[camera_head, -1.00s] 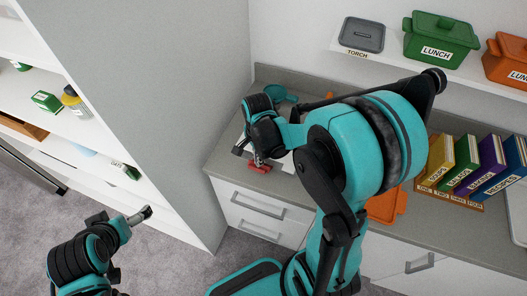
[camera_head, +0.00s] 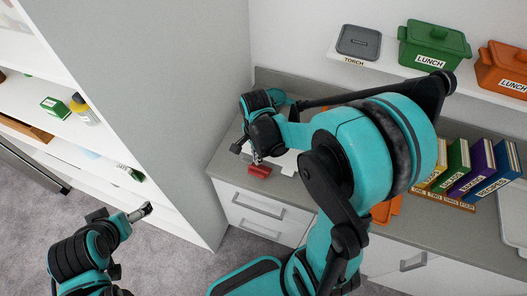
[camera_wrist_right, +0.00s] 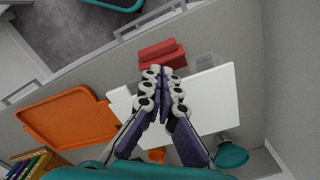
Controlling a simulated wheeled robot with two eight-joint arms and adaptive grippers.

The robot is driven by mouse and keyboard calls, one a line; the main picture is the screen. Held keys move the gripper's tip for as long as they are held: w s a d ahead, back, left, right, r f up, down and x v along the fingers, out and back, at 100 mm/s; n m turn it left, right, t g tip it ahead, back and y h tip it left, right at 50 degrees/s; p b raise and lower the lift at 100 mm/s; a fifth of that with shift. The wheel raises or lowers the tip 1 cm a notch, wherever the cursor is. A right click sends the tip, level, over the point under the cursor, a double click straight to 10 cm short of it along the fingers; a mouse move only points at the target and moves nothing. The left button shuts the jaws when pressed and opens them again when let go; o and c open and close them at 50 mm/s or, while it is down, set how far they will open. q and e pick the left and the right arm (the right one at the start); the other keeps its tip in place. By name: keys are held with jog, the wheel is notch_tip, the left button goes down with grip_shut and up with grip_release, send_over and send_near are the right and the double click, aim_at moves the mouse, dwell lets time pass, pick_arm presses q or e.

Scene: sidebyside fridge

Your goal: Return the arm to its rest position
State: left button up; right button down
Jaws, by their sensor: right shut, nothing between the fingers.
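My right arm reaches over the grey counter in the head view, with its right gripper (camera_head: 256,158) pointing down just above a small red block-like object (camera_head: 260,171). In the right wrist view the fingers of my right gripper (camera_wrist_right: 164,73) are together with nothing between them. The red object (camera_wrist_right: 162,54) lies just beyond the fingertips there, apart from them as far as I can tell. My left gripper (camera_head: 140,212) is at the lower left, over the floor in front of the shelves. Its jaw opening is too small to make out.
A white board (camera_wrist_right: 218,97) lies under the right gripper, beside an orange tray (camera_wrist_right: 65,118) and a teal cup (camera_wrist_right: 232,155). Labelled books (camera_head: 478,166) stand at the right of the counter. A tall grey panel (camera_head: 190,110) rises at the left. A wall shelf holds bins.

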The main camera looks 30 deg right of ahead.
notch_tip(320, 180, up, 3)
jog(key=shift+f+p, duration=0.2)
jog(key=shift+p, duration=0.5)
jog(key=s+a+f+n+t+b, duration=0.4)
jog(key=s+f+n+t+b, duration=0.1)
jog(key=n+b, duration=1.1)
jog(key=shift+s+a+n+t, duration=0.15)
jog(key=shift+s+n+t, duration=0.45)
jog(key=shift+t, duration=0.5)
jog(key=shift+w, duration=0.1)
